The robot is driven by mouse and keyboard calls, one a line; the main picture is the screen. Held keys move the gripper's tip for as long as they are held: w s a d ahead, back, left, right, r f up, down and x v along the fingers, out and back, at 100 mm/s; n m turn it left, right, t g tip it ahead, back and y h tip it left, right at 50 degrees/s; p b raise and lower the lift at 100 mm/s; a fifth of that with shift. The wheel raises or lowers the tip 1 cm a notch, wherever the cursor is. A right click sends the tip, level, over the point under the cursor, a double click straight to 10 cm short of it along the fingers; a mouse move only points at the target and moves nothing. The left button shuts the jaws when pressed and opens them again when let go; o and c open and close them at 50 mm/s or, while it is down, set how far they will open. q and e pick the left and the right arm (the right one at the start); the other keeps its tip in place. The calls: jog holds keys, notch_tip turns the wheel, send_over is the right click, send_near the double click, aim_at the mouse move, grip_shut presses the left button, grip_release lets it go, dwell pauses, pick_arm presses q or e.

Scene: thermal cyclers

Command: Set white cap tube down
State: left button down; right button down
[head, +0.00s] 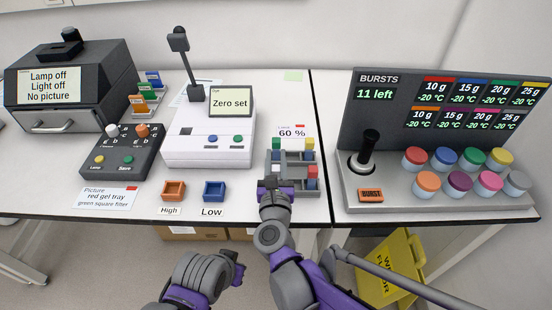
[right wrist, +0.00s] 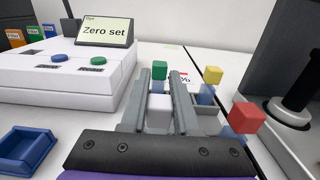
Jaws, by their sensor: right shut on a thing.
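The white cap tube (right wrist: 159,112) shows in the right wrist view as a white block between the two fingers of my right gripper (right wrist: 159,76). The gripper is shut on it. Whether the tube's lower end touches the rack is hidden. My left gripper (head: 236,274) is low in front of the table, apart from the rack; its jaws are unclear.
The rack holds tubes with a green cap (head: 276,144), a yellow cap (head: 310,144) and a red cap (head: 311,171). The blue Low tray (head: 214,191) and orange High tray (head: 173,191) are left of it. The white Zero set device (head: 208,148) stands behind them. The bursts panel (head: 440,190) is right.

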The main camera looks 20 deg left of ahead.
jog(key=c, duration=1.1)
grip_release()
jog(key=shift+f, duration=0.15)
jog(key=o, duration=0.4)
jog(key=shift+o, duration=0.2)
jog(key=shift+r, duration=0.2)
jog(key=shift+s, duration=0.35)
jog(key=v, duration=1.1)
jog(key=shift+s+d, duration=0.15)
